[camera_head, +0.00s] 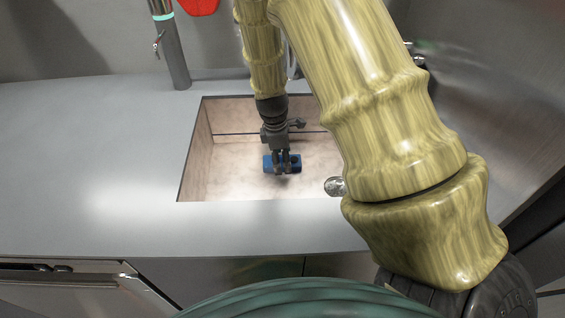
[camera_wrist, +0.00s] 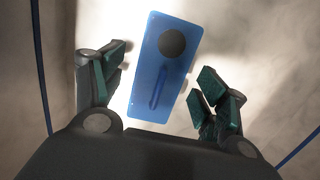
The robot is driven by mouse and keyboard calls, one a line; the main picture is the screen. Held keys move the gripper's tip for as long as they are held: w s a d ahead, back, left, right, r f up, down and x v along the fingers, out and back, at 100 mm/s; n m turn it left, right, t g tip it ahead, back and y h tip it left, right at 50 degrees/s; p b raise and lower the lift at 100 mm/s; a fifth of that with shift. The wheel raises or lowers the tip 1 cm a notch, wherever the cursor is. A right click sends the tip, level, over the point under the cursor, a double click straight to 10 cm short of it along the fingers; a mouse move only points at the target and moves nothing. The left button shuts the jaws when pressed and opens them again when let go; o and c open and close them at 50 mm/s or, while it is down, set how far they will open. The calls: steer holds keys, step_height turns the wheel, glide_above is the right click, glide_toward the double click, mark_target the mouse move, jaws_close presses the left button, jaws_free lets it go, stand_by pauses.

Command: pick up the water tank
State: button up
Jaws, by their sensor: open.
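The water tank is a small blue box (camera_head: 270,163) inside the recessed basin in the head view, partly hidden behind my gripper. In the wrist view it is a translucent blue rectangle (camera_wrist: 151,105) with a dark round cap near its upper end, tilted a little to the right at the top. My gripper (camera_head: 284,168) points down into the basin over the tank. In the wrist view my gripper (camera_wrist: 158,87) is open, with one green-padded finger on each side of the tank. A gap shows on both sides, so I see no grip on it. The height between fingers and tank is hard to tell.
The basin (camera_head: 225,185) is a pale rectangular recess in a grey counter (camera_head: 100,150), with walls around the tank. A grey post (camera_head: 172,50) stands on the counter at back left. A shiny metal knob (camera_head: 334,186) sits at the basin's right edge. The left counter is clear.

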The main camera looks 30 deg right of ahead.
steer(key=shift+f, duration=0.1)
steer(key=c, duration=1.3)
steer(key=shift+c, duration=0.2)
